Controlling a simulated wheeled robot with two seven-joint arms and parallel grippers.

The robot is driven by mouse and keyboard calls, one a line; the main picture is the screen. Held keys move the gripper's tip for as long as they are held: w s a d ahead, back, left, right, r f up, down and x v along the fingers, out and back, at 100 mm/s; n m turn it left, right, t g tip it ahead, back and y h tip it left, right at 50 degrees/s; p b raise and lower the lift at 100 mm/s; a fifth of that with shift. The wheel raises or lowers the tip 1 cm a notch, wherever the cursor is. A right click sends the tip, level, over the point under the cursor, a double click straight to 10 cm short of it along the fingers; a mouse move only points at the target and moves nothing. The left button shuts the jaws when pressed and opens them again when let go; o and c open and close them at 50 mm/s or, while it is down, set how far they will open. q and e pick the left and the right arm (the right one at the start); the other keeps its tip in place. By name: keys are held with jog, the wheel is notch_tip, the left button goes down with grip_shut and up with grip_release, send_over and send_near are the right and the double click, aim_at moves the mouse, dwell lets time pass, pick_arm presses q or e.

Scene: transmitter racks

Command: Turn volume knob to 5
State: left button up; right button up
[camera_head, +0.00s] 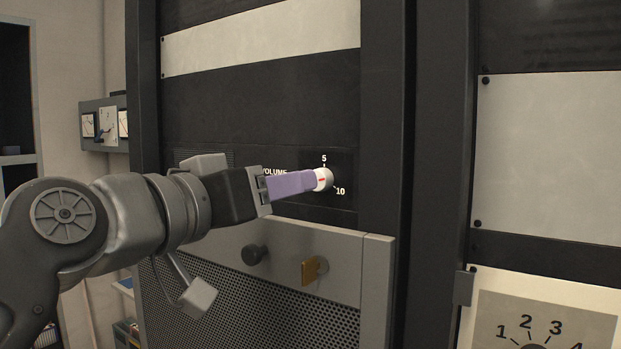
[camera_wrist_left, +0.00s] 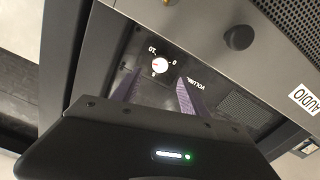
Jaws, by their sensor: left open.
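The volume knob (camera_head: 327,179) is a small white round knob with a red mark, on a black panel. A "5" stands above it and a "10" at its lower right. My left gripper (camera_head: 316,181) reaches in from the left with purple fingers, its tips at the knob and covering part of it. In the left wrist view the fingers (camera_wrist_left: 160,77) are apart, with the knob (camera_wrist_left: 158,65) showing between and beyond their tips; contact cannot be told. That view shows the scale inverted, with "0" right of the knob. The red mark's exact direction is hard to read.
Below is a grey panel with a dark round knob (camera_head: 254,254) and a brass-coloured piece (camera_head: 313,269). A numbered dial plate (camera_head: 547,318) is at the lower right. A small meter box (camera_head: 104,122) hangs on the left wall.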

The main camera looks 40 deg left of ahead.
aim_at(320, 180)
pick_arm(q)
jog(key=w+p, duration=0.2)
jog(key=w, duration=0.5)
jog(key=shift+a, duration=0.1)
jog(key=shift+c, duration=0.2)
grip_shut()
